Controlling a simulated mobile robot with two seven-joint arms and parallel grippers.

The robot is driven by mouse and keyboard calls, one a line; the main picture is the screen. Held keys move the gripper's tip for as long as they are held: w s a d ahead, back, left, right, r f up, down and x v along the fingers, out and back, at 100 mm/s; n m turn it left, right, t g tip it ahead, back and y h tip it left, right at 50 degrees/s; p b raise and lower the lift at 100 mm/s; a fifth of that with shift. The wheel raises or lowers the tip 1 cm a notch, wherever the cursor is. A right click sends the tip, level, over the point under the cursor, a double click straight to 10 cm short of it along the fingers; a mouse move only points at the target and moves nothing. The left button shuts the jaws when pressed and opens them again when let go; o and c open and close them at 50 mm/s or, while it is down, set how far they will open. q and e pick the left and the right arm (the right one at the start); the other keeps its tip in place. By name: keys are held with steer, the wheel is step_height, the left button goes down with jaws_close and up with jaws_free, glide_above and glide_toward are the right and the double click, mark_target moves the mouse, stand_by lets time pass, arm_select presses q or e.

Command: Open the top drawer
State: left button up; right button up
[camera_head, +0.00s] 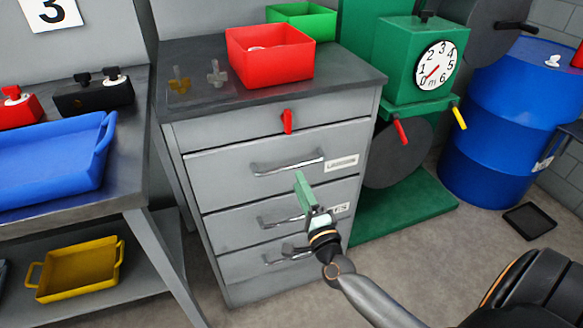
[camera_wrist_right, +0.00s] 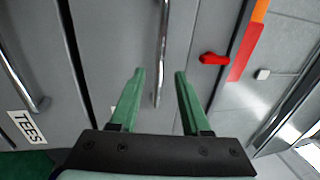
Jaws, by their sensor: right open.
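The grey cabinet (camera_head: 195,165) has several closed drawers. The uppermost bar handle (camera_head: 287,165) is on the top drawer (camera_head: 225,170), beside a white label, below a front panel with a red latch (camera_head: 287,121). My right gripper (camera_head: 303,180) is open, its green fingers in front of the drawers, just below and right of that handle in the head view. In the right wrist view the open fingers (camera_wrist_right: 159,75) have the handle bar (camera_wrist_right: 161,50) between them in the picture; whether they reach around it in depth I cannot tell. My left gripper is not in view.
A red bin (camera_head: 270,70) and a green bin (camera_head: 315,22) stand on the cabinet. Left is a table with a blue tray (camera_head: 50,165). Right are a green dial machine (camera_head: 395,65) and a blue drum (camera_head: 500,130). Lower handles (camera_head: 275,222) project below.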

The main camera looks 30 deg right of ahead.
mark_target(291, 165)
steer(key=x, duration=0.6)
steer(key=shift+w, duration=0.3)
steer(key=shift+c, duration=0.4)
jaws_close()
stand_by(0.7)
